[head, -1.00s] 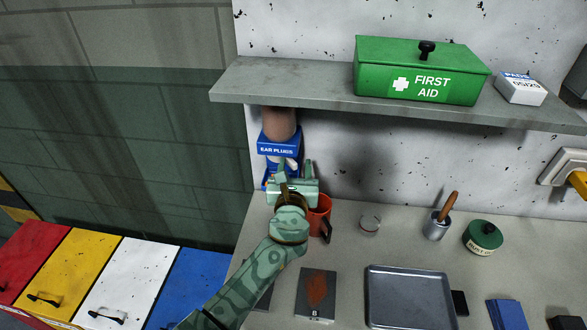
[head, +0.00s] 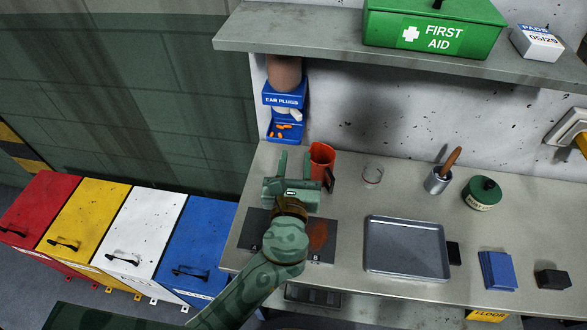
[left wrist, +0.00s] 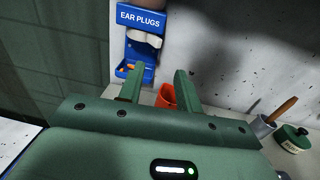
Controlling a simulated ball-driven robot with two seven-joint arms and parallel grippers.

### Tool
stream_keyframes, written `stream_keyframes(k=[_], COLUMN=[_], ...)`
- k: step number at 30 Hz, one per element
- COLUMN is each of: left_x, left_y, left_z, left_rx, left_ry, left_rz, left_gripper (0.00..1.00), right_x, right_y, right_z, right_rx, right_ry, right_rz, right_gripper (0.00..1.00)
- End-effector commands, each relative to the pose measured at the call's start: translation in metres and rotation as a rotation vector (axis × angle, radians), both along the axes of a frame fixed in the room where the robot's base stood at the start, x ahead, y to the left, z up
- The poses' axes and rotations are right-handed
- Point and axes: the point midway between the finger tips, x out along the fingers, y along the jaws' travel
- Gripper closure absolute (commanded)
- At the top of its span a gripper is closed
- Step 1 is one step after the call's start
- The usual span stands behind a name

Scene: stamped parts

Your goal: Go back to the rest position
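My left gripper (head: 294,160) is over the left part of the bench, its two fingers apart with nothing between them. In the left wrist view the fingers (left wrist: 158,80) are also apart and empty, pointing toward the ear plug dispenser (left wrist: 140,42). In the head view the blue dispenser (head: 285,99) is on the wall beyond the fingertips, with orange plugs in its lower tray. The gripper is clear of it. My right gripper is not in view.
A red cup (head: 321,158) stands close right of the fingers. A glass (head: 373,174), a metal pot (head: 437,181), a green tin (head: 483,192) and a grey tray (head: 406,249) are further right. Coloured bins (head: 141,236) stand left. A shelf (head: 330,43) overhangs the bench.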

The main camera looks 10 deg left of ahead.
Motion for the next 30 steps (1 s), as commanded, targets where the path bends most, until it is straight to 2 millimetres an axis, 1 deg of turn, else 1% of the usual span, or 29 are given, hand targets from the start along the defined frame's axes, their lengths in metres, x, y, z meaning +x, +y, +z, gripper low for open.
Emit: stream_keyframes(k=[1,3,6,15,23,25,26,29,30], left_x=[-0.009,-0.018,-0.025,-0.027,-0.027,-0.028,-0.029,-0.04,-0.047], left_y=[0.0,0.0,0.001,0.001,0.002,0.01,0.017,0.063,0.086], left_z=[-0.001,-0.001,0.0,0.0,0.0,-0.002,-0.003,-0.013,-0.019], left_rx=[0.001,0.001,0.001,0.002,-0.002,-0.046,-0.09,-0.352,-0.497], left_ry=[0.001,0.0,-0.001,-0.002,0.0,0.012,0.024,0.084,0.108], left_rz=[0.0,0.0,0.001,0.002,0.004,0.027,0.046,0.183,0.26], left_gripper=[0.65,0.65,0.65,0.65,0.65,0.65,0.65,0.65,0.65], right_x=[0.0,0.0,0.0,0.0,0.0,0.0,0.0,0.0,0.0], right_y=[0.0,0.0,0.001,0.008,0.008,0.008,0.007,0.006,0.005], right_z=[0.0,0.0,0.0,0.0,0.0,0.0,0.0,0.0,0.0], right_rx=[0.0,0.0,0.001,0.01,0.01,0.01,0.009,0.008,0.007], right_ry=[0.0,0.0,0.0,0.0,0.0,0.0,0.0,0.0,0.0], right_rz=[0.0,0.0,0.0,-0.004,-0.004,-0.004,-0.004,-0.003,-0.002], right_gripper=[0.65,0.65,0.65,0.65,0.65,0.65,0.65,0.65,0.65])
